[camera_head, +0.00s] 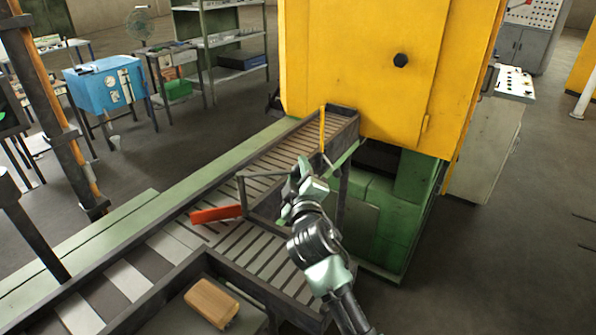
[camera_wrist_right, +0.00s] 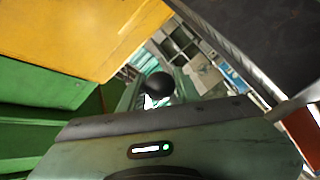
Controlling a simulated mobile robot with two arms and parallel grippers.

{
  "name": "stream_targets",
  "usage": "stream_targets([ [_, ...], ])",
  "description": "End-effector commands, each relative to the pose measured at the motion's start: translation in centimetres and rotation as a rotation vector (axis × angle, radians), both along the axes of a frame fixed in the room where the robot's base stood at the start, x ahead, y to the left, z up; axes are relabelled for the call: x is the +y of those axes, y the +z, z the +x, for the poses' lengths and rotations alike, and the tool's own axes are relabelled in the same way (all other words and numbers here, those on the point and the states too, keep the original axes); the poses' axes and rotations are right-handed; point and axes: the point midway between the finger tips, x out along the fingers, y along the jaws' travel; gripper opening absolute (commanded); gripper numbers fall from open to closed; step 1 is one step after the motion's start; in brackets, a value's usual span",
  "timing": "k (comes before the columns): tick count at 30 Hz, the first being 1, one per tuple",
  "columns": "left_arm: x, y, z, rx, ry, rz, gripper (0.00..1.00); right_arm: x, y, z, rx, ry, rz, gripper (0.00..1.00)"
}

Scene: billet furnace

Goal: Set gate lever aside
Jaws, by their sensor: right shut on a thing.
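My right gripper (camera_head: 300,185) is over the slatted conveyor, beside the yellow machine, and is shut. In the right wrist view a round black knob (camera_wrist_right: 155,87) sits just beyond the gripper body. An orange-red plate (camera_head: 215,214) lies across the conveyor slats, left of the upright. My left gripper is not in view.
The yellow machine (camera_head: 355,50) with its green base stands behind my right gripper. A thin yellow post (camera_head: 322,130) rises at the conveyor's far end. A wooden block (camera_head: 211,303) lies in the dark tray at the front. Open floor is on the right.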

Motion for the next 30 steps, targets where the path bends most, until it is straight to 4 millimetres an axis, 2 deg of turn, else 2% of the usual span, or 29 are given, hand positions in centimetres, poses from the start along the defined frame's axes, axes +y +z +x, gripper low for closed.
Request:
stream_targets([
  [2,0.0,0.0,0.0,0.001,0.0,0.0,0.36,0.1,0.1,0.0,-0.002,0.002,0.005,0.0],
  [3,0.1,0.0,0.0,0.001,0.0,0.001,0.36,0.1,0.1,0.0,-0.002,0.002,0.005,0.35],
  [5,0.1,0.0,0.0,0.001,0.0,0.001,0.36,0.1,0.1,0.0,-0.002,0.002,0.005,0.52],
  [17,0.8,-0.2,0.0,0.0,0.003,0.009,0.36,0.0,-0.1,-0.5,-0.001,0.001,0.002,0.53],
  [30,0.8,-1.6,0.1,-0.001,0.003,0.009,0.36,0.0,-0.1,-7.0,-0.002,0.002,0.003,0.53],
])
